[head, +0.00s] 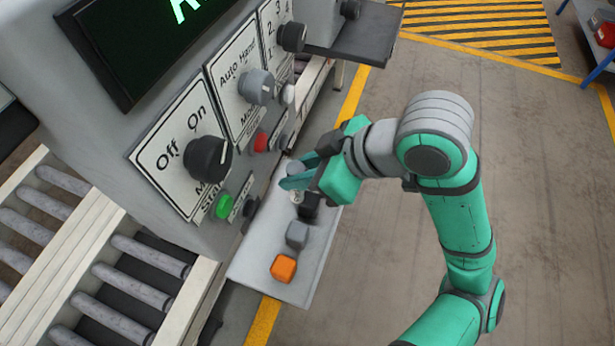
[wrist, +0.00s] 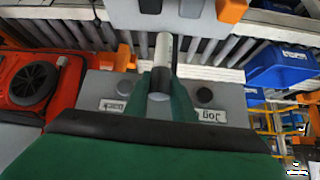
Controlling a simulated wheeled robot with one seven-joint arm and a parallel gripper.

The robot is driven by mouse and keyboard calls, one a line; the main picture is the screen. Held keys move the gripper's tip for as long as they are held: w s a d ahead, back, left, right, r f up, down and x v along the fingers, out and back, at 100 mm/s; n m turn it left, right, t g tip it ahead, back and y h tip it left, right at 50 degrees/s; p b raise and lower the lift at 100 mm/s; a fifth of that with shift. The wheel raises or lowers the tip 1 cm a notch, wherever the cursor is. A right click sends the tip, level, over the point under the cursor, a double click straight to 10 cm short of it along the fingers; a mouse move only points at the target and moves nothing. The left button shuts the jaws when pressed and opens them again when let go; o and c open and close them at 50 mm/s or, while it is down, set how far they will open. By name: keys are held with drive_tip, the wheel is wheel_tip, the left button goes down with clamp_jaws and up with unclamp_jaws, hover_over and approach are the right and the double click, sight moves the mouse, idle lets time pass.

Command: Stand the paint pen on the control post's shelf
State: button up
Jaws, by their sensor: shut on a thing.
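My gripper (head: 297,178) is above the far part of the control post's shelf (head: 308,285), in front of the post's panel. In the wrist view its two green fingers (wrist: 162,98) are closed on a pale grey cylinder, the paint pen (wrist: 163,55). In the head view only small pale parts of the pen (head: 297,196) show by the fingers, which hide the rest. It looks roughly upright. I cannot tell whether its lower end touches the shelf.
On the shelf, nearer than my gripper, stand an orange block (head: 283,268), a grey block (head: 297,234) and a black block (head: 309,206) in a row. The panel has knobs (head: 207,158) and a green button (head: 223,206). A roller conveyor (head: 130,285) is at the lower left.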

drive_tip(key=w+d+f, duration=0.4)
drive_tip(key=w+f, duration=0.7)
drive_tip(key=f, duration=0.1)
drive_tip(key=shift+a+f, duration=0.1)
drive_tip(key=shift+f, duration=0.05)
drive_tip(key=o, duration=1.1)
drive_tip(key=shift+c, duration=0.2)
drive_tip(key=shift+s, duration=0.1)
